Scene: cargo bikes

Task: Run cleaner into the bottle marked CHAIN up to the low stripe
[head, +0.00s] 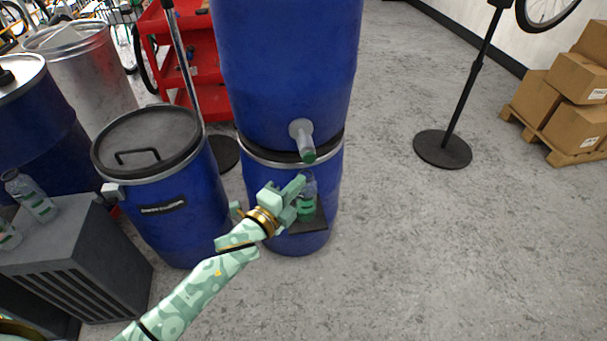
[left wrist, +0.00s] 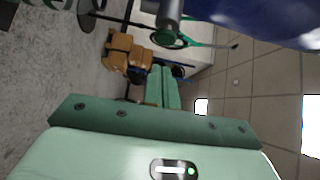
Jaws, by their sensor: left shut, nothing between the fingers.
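A tall blue drum (head: 285,60) has a grey tap (head: 302,138) with a green-tipped spout pointing down; the tap also shows in the left wrist view (left wrist: 168,20). A small clear bottle with a green band (head: 307,207) stands upright below the spout on a dark shelf (head: 316,220) on the lower drum. Its marking, stripes and fill level cannot be made out. My left gripper (head: 298,186) is shut and empty, in front of the bottle and below the tap, partly hiding the bottle. Its closed fingers (left wrist: 162,88) show in the left wrist view. My right gripper is not in view.
Two similar bottles, one clear with a green label (head: 32,197), stand on a grey slatted box (head: 95,245) at the left. A lidded blue drum (head: 165,215) stands left of the tap drum. Cardboard boxes (head: 575,78) are stacked far right. Floor on the right is mostly clear.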

